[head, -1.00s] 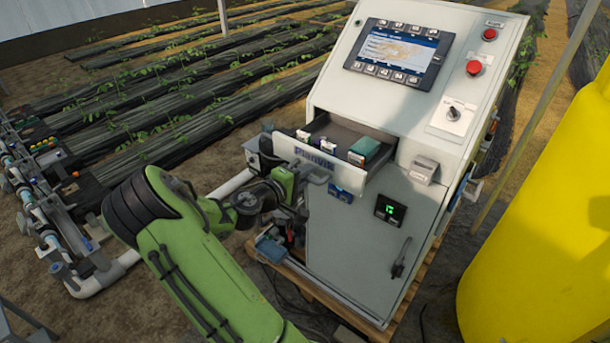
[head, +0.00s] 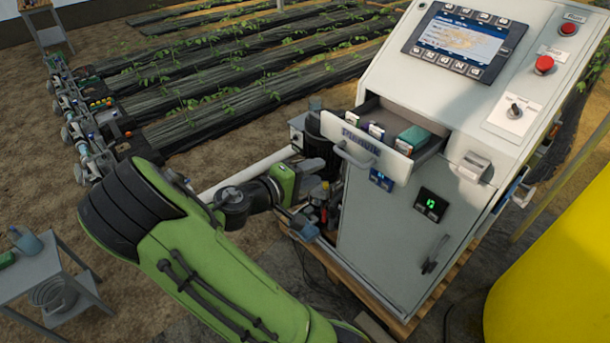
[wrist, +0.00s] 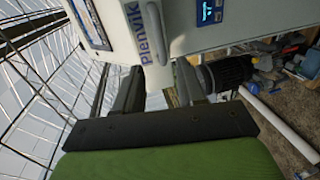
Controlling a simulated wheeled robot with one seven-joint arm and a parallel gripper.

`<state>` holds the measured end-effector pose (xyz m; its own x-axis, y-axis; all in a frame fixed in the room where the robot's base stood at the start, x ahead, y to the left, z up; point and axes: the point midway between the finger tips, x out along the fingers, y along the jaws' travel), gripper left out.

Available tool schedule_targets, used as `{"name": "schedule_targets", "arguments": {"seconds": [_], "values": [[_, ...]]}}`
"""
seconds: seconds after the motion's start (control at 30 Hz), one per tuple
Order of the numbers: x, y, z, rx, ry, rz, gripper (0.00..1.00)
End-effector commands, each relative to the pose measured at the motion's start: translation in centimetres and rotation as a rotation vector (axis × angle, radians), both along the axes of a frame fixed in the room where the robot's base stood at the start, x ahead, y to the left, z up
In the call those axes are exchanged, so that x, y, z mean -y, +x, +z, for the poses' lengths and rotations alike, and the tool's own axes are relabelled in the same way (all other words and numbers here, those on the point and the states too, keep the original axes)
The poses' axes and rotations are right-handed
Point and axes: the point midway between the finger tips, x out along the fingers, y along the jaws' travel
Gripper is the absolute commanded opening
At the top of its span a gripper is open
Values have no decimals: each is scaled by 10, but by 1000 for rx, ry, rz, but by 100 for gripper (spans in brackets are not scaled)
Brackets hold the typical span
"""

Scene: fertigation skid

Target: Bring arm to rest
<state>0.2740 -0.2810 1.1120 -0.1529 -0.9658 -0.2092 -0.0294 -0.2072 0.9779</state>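My gripper (head: 318,168) is at the end of my green arm, just left of and below the pulled-out drawer (head: 352,142) of the grey cabinet (head: 395,200). In the wrist view my gripper (wrist: 158,84) has its two dark fingers spread with a gap between them. The drawer's pale handle shows beyond that gap, and nothing appears gripped. In the head view the drawer handle (head: 352,157) is visible and looks clear of the fingers. The fingertips are partly lost against dark parts behind them.
The drawer holds small boxes, including a teal one (head: 414,137). Dark pump parts and pipes (head: 240,174) lie behind my gripper. A yellow tank (head: 560,270) stands at the right. A small grey table (head: 40,280) stands at the left, with open ground between.

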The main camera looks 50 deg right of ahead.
Motion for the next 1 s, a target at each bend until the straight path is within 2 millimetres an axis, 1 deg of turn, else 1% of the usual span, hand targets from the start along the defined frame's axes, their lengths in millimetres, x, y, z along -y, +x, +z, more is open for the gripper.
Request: {"name": "schedule_targets", "arguments": {"seconds": [0.03, 0.1, 0.2, 0.77, 0.87, 0.9, 0.97, 1.0], "values": [[-10, 3, 3, 2, 0, 4, 40], [-18, 4, 5, 2, 1, 2, 40], [-25, 4, 6, 0, -1, 0, 40], [-25, 4, 5, 2, 2, -2, 40], [-28, -2, -1, 45, 80, -22, 40], [-33, -6, -8, 84, 153, -39, 40], [-45, -12, -19, 160, 299, -62, 40], [-58, -15, -25, 214, 410, -72, 40]]}}
